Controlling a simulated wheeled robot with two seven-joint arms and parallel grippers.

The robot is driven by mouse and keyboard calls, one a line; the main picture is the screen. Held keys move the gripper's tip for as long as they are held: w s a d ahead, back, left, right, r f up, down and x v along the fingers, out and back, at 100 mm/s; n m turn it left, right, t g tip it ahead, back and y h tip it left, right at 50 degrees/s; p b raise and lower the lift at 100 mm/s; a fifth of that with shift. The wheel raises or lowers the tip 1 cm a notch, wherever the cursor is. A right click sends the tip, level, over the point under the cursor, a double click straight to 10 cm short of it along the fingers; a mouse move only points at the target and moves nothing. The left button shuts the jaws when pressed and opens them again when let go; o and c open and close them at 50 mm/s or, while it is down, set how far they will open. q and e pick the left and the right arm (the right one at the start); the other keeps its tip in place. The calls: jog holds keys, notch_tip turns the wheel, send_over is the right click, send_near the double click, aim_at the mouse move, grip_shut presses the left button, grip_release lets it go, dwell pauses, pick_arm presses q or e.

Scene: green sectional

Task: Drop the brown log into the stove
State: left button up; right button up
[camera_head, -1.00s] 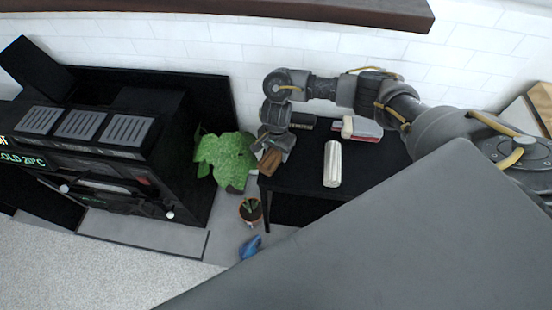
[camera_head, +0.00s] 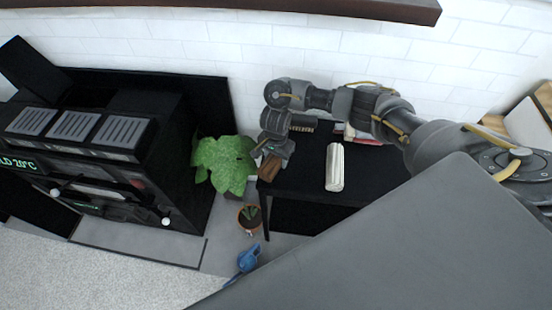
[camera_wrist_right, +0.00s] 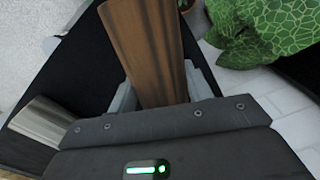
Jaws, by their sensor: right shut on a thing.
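The brown log (camera_head: 270,168) is held in my right gripper (camera_head: 265,156) above the left end of the black table. In the right wrist view the log (camera_wrist_right: 147,45) stands lengthwise between the two grey fingers of the gripper (camera_wrist_right: 155,92), which are shut on it. The black stove (camera_head: 100,165) is at the left, with slotted vents on top, a green display reading 20°C and a front with handles. The log is apart from the stove, with the plant between them. I cannot see into the stove's firebox. My left gripper does not show.
A leafy green plant (camera_head: 224,162) stands between stove and table. A small potted plant (camera_head: 250,218) and a blue watering can (camera_head: 248,255) are on the floor. The black table (camera_head: 300,165) carries a pale log (camera_head: 334,167) and books. The carpet (camera_head: 90,270) before the stove is clear.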

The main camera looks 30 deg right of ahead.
jog(key=shift+f, duration=0.2)
jog(key=o, duration=1.2)
jog(key=shift+r, duration=0.1)
jog(key=shift+r, duration=0.2)
notch_tip(320, 180, up, 12)
jog(key=p, duration=0.9)
jog(key=shift+f, duration=0.1)
